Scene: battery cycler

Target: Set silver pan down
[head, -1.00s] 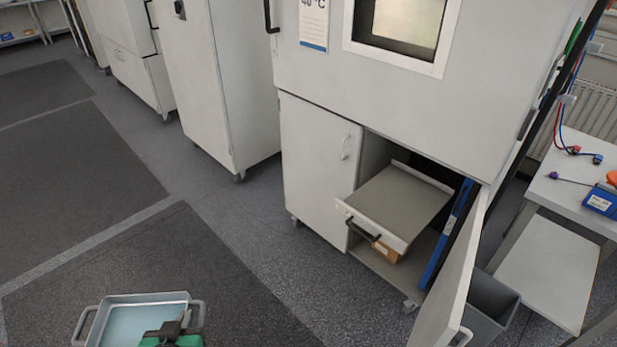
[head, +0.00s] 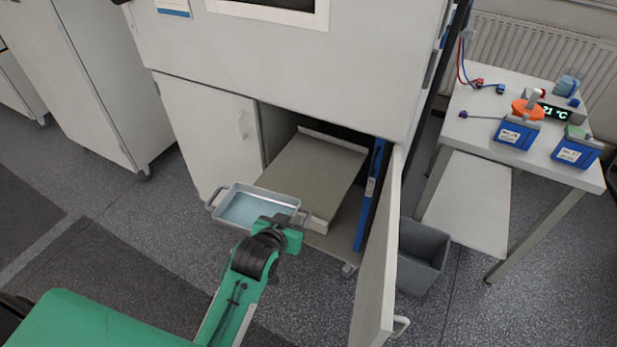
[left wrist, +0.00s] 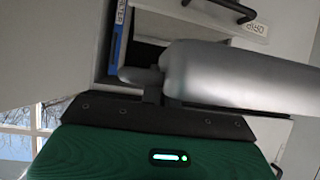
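The silver pan (head: 264,194) is a shallow rectangular tray with a handle at each end and a pale blue inside. In the head view it is held roughly level, just left of the front of the pulled-out shelf (head: 316,172) of the lower cabinet. My left gripper (head: 290,222) is shut at the pan's right handle. In the left wrist view the pan (left wrist: 245,80) shows as a big grey side beyond the gripper (left wrist: 150,84); the gripped handle is partly hidden. The pan partly hides the shelf's front and handle. My right gripper is not in view.
The right cabinet door (head: 378,255) stands open beside the shelf. A blue panel (head: 370,195) stands upright between them. A grey bin (head: 424,255) and a white table (head: 520,157) with blue devices are at right. The shelf top looks bare.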

